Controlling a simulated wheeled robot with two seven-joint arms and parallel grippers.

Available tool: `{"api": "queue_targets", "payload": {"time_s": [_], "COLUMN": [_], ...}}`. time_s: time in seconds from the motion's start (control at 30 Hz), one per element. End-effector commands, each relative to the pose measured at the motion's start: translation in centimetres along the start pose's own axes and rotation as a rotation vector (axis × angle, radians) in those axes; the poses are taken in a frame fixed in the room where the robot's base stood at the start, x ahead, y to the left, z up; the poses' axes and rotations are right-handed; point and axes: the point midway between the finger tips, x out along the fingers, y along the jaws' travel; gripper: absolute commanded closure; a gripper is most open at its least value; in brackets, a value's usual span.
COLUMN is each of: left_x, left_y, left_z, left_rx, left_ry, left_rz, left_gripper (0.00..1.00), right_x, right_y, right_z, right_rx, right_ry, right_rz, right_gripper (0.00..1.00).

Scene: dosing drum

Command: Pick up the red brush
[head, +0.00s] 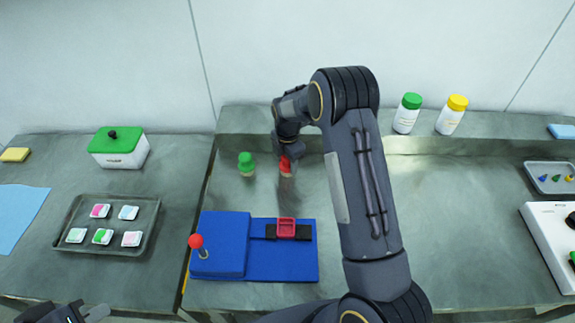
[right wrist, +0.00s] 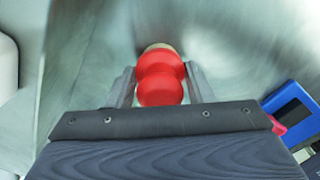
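The red brush (head: 285,167) stands upright on the steel bench, with a rounded red handle and a pale lower end. My right gripper (head: 288,152) is over it, coming down from above; my arm partly hides that spot in the head view. In the right wrist view the brush (right wrist: 160,84) lies between the two fingers (right wrist: 161,84), one on each side. I cannot tell whether they press on it or leave a small gap. My left gripper (head: 80,313) is at the bottom left edge, mostly cut off and away from the brush.
A green-topped brush (head: 246,164) stands left of the red one. In front lies a blue fixture (head: 283,266) with a red-knobbed lever (head: 197,243). Two bottles, green-capped (head: 407,113) and yellow-capped (head: 452,115), stand on the back ledge. A grey tray (head: 110,247) is at left.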

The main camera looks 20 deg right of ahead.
Motion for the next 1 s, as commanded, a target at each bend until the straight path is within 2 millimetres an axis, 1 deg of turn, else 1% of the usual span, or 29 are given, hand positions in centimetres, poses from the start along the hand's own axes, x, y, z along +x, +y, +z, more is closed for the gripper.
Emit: {"api": "queue_targets", "payload": {"time_s": [0.03, 0.1, 0.2, 0.43, 0.57, 0.67, 0.73, 0.87, 1.0], "left_x": [0.0, 0.0, 0.0, -0.1, -0.6, -1.2, -1.8, -2.2, -2.0], "left_y": [0.0, 0.0, 0.0, 0.1, 0.2, 0.6, 0.8, 1.0, 0.9], "left_z": [0.0, 0.0, 0.0, -0.1, -0.3, -0.6, -0.9, -1.1, -1.0], "left_rx": [0.000, 0.000, 0.000, 0.000, 0.000, 0.000, 0.000, 0.000, 0.000], "left_ry": [0.000, 0.000, 0.000, 0.000, 0.000, 0.000, 0.000, 0.000, 0.000], "left_rz": [0.000, 0.000, 0.000, 0.000, 0.000, 0.000, 0.000, 0.000, 0.000], "left_gripper": [1.00, 1.00, 1.00, 1.00, 1.00, 1.00, 1.00, 1.00, 1.00], "right_x": [0.0, 0.0, 0.0, -0.2, -1.1, -2.5, -3.9, -6.2, -9.4], "right_y": [0.0, 0.0, 0.0, 0.0, 0.0, 0.0, 0.1, -1.9, -4.3], "right_z": [0.0, 0.0, 0.0, 0.0, 0.0, 0.0, 0.0, -1.2, -2.6], "right_rx": [0.000, 0.000, 0.000, 0.000, 0.000, -0.001, -0.001, -0.003, -0.002], "right_ry": [0.000, 0.000, 0.000, 0.000, 0.000, 0.000, 0.000, 0.001, 0.002], "right_rz": [0.000, 0.000, 0.000, 0.001, 0.001, 0.001, 0.003, 0.003, 0.006], "right_gripper": [0.60, 0.69, 0.80, 0.80, 0.80, 0.80, 0.80, 0.80, 0.80]}}
